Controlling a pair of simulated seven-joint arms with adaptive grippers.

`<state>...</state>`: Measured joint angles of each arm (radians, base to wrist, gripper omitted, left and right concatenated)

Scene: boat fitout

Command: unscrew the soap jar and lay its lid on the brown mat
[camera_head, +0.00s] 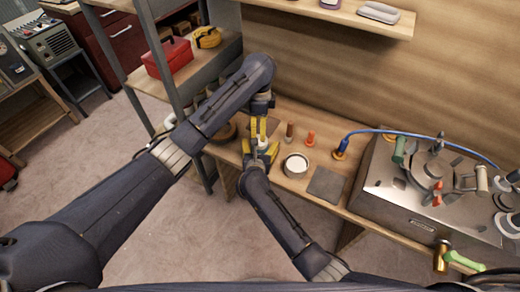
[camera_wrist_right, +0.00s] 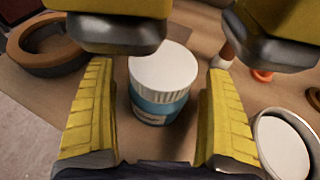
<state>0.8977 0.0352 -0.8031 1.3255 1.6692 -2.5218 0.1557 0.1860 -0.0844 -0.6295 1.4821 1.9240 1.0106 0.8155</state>
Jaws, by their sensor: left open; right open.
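The soap jar (camera_wrist_right: 160,85), blue with a ribbed white lid (camera_wrist_right: 164,66) on it, stands upright in the right wrist view. My right gripper (camera_wrist_right: 158,120) is open, its yellow fingers on either side of the jar. My left gripper (camera_wrist_right: 195,35) is open above, its dark fingertips to either side of and higher than the lid. In the head view my left gripper (camera_head: 259,128) and right gripper (camera_head: 262,154) nearly meet, hiding most of the jar. A flat grey-brown square mat (camera_head: 326,185) lies bare on the bench to their right.
A round container with white contents (camera_head: 296,165) stands between the grippers and the mat. An orange-red piece (camera_head: 310,138) and a brown-handled item (camera_head: 290,131) stand behind it. A brown ring (camera_wrist_right: 45,45) lies left of the jar. A metal unit (camera_head: 420,195) fills the bench's right.

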